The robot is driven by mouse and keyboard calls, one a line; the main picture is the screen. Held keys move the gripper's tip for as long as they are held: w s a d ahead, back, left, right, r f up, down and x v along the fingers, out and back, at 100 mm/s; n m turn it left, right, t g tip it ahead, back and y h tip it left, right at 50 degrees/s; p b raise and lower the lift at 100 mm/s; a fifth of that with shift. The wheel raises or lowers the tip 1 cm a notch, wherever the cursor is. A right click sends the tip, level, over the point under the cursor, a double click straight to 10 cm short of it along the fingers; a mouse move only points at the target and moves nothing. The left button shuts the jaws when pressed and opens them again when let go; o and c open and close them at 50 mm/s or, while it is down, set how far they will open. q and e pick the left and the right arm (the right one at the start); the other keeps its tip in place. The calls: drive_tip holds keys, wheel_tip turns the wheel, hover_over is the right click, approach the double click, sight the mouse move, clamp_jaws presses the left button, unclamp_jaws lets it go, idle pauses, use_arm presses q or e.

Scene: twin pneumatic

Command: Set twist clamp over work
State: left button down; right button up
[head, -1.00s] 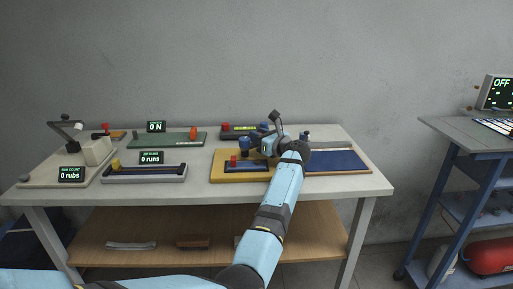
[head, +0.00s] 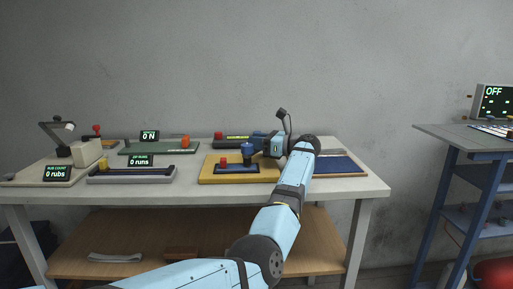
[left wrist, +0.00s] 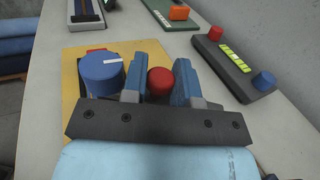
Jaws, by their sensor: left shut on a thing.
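The yellow board (head: 212,176) lies at the middle of the table, with a dark blue base (head: 236,169) on it. On the base are a red knob (head: 223,161) and a blue knob (head: 247,150). In the left wrist view the blue knob (left wrist: 101,72) has a white mark on top and sits just left of the fingers. My left gripper (head: 263,140) is above the board's right part. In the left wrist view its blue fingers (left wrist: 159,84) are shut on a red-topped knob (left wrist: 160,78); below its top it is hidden. My right gripper is out of view.
A dark device (left wrist: 235,62) with a red and a blue knob lies behind. A green board (head: 146,148), a rail with a run counter (head: 132,174) and a lamp station (head: 66,150) are to the left. A dark blue mat (head: 335,166) is to the right.

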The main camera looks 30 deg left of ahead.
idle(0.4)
use_arm(q)
drive_tip(key=c, duration=1.2)
unclamp_jaws()
drive_tip(key=d, duration=0.3)
drive_tip(key=w+d+p, duration=0.1)
drive_tip(key=d, duration=0.2)
drive_tip(key=shift+w+d+r, duration=0.15)
drive_tip(key=shift+d, duration=0.25)
drive_tip(key=d, duration=0.4)
drive_tip(key=w+d, duration=0.1)
drive_tip(key=d, duration=0.1)
drive_tip(key=shift+d, duration=0.4)
